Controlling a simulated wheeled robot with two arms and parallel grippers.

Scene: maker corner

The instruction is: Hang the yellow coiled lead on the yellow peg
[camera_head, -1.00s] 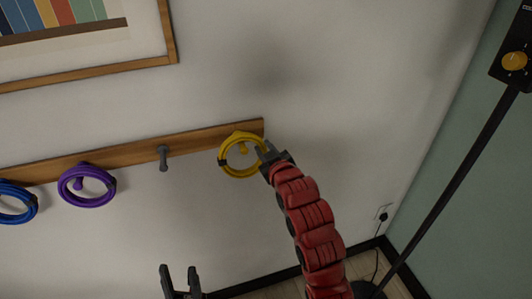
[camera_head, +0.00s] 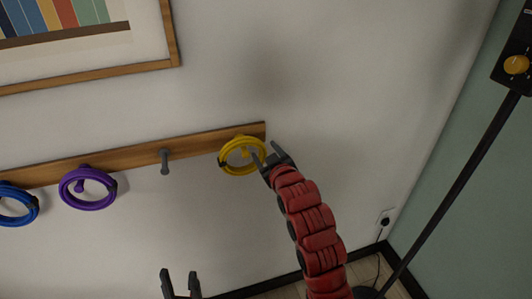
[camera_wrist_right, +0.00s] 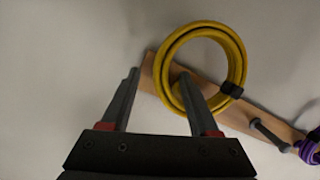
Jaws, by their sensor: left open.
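The yellow coiled lead (camera_head: 224,165) hangs at the right end of the wooden rail, its loop around the yellow peg (camera_head: 246,153). In the right wrist view the lead (camera_wrist_right: 240,62) is a round coil with a black tie; the peg is mostly hidden there behind a finger. My right gripper (camera_head: 264,150) is at the coil's right side. Its fingers are apart in the right wrist view (camera_wrist_right: 159,74), one finger overlapping the coil's opening and the other outside it. My left gripper (camera_head: 181,271) is open and empty, low in the head view.
The wooden rail (camera_head: 130,157) also carries a bare grey peg (camera_head: 164,160), a purple coil (camera_head: 66,198) and a blue coil (camera_head: 33,213). A framed picture (camera_head: 174,40) hangs above. A black stand (camera_head: 462,177) is at the right.

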